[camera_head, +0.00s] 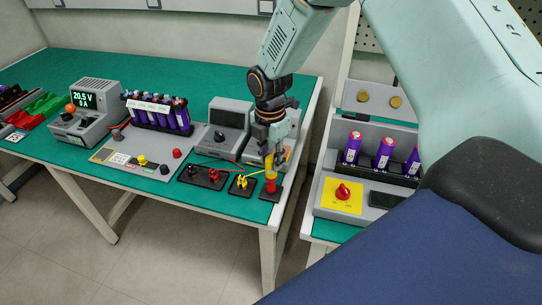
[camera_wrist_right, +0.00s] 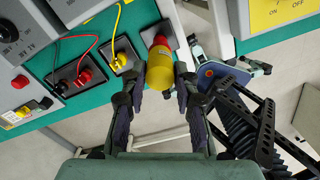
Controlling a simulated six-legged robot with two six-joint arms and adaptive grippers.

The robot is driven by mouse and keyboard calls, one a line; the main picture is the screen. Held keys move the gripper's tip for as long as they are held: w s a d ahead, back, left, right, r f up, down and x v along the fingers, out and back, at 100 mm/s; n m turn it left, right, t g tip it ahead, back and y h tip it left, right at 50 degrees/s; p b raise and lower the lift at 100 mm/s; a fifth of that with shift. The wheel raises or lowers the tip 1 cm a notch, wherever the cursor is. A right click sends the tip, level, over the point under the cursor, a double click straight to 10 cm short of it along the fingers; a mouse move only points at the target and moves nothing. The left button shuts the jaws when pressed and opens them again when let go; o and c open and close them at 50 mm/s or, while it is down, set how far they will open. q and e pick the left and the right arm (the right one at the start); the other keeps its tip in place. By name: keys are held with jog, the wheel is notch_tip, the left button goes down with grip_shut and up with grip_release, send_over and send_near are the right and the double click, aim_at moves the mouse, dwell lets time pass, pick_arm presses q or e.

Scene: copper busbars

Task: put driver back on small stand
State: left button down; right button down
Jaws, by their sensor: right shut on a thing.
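My right gripper (camera_head: 271,158) is shut on the yellow handle of the driver (camera_head: 271,175), at the front right of the green table. In the right wrist view the driver (camera_wrist_right: 160,66) stands out between the two dark fingers of my right gripper (camera_wrist_right: 158,92), and its far end points at the small stand. I cannot tell whether the driver touches the stand.
Dark plates with yellow clips (camera_head: 241,183) and red clips (camera_head: 209,176) lie just left of the stand, with cables running from them. Grey instruments (camera_head: 229,128) stand behind. The table edge is close in front, and a gap separates a second bench (camera_head: 328,197) at right.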

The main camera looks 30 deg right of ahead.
jog(key=shift+a+f, duration=0.1)
dwell(0.3)
jog(key=c, duration=0.9)
grip_release()
jog(key=shift+c, duration=0.2)
notch_tip(320, 180, up, 6)
jog(key=p, duration=0.6)
jog(key=shift+f, duration=0.1)
